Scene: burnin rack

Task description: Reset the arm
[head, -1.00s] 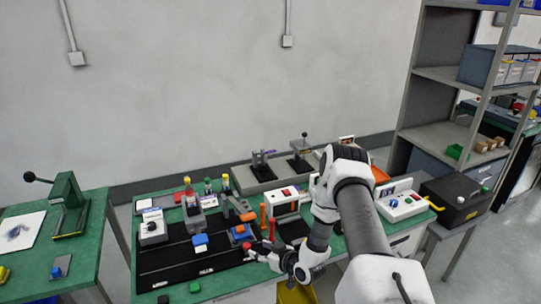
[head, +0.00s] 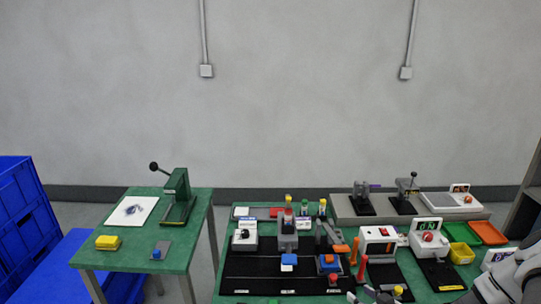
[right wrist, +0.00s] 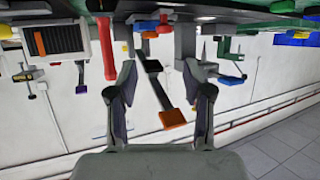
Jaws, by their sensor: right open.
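My right arm (head: 512,284) shows at the lower right edge of the head view, partly cut off. My right gripper (head: 378,294) is at the bottom edge, by the front of the green bench. In the right wrist view its two fingers (right wrist: 163,94) are spread apart with nothing between them. That view is upside down, with the bench along its top. The fingers point toward the bench fixtures, apart from them as far as I can tell. My left gripper is in neither view.
A second green table (head: 135,258) with a lever press (head: 178,198) stands left. Blue crates (head: 22,215) are at far left.

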